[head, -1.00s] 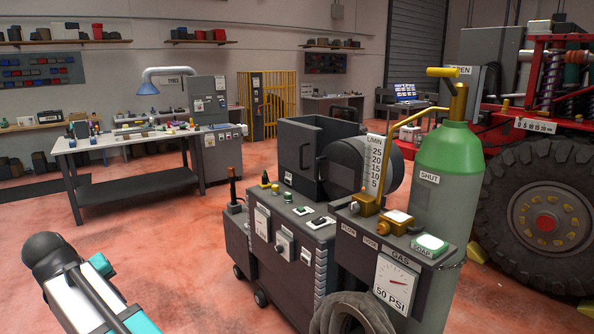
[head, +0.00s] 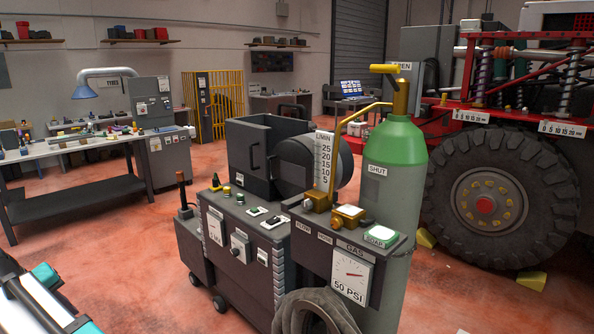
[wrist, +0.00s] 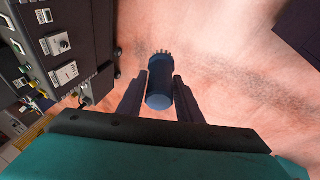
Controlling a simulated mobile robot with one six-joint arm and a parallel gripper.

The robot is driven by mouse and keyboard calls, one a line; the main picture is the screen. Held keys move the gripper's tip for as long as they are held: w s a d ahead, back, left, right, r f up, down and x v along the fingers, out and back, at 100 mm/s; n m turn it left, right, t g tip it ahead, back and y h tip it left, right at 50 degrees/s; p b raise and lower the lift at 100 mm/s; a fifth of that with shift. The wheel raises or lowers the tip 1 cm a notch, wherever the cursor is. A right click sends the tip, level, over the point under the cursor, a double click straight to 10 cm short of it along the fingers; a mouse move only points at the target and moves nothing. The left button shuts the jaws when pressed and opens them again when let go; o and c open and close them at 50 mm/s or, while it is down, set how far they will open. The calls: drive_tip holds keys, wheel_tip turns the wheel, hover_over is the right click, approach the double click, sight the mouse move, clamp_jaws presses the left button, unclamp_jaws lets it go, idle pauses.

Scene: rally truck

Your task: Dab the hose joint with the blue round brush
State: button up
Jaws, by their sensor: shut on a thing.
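In the wrist view, my gripper (wrist: 159,95) is shut on the blue round brush (wrist: 160,86). The brush is a dark blue cylinder with short bristles at its far end, pointing away from the gripper over bare floor. The gripper is not in the head view. The gas unit (head: 318,262) stands at the centre right of the head view. A brass block (head: 348,213) sits on its top behind a HOSE label; I cannot tell exactly which part is the joint. The brush is apart from all of these.
A green gas cylinder (head: 392,157) stands behind the gas unit. A coiled hose (head: 315,312) hangs at its front. A dark welder cabinet (head: 238,245) stands left, also in the wrist view (wrist: 70,45). The red truck's wheel (head: 500,200) is at right. Floor at left is clear.

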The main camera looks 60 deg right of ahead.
drive_tip(key=s+d+r+m+g, duration=0.1)
drive_tip(key=s+d+r+m, duration=0.15)
drive_tip(key=d, duration=1.25)
drive_tip(key=s+d+r+m+h, duration=0.15)
drive_tip(key=d+r, duration=0.25)
drive_tip(key=d, duration=1)
drive_tip(key=s+d+r+m+g, duration=0.1)
drive_tip(key=s+d+r+m, duration=0.15)
drive_tip(key=d, duration=1.25)
drive_tip(key=s+d+r+m+g, duration=0.1)
drive_tip(key=s+d+r+m, duration=0.2)
drive_tip(key=s+d, duration=1.2)
drive_tip(key=s+d+r+m+g+p, duration=0.1)
drive_tip(key=s+d+r+m, duration=0.3)
drive_tip(key=s+d, duration=1.2)
wheel_tip(320, 180, up, 3)
drive_tip(key=shift+s+d+r+g, duration=0.1)
drive_tip(key=shift+s+d+g, duration=0.1)
drive_tip(key=shift+d+g, duration=0.2)
drive_tip(key=shift+p, duration=0.35)
drive_tip(key=shift+a, duration=0.1)
drive_tip(key=shift+f+b, duration=0.35)
drive_tip(key=shift+f, duration=1.7)
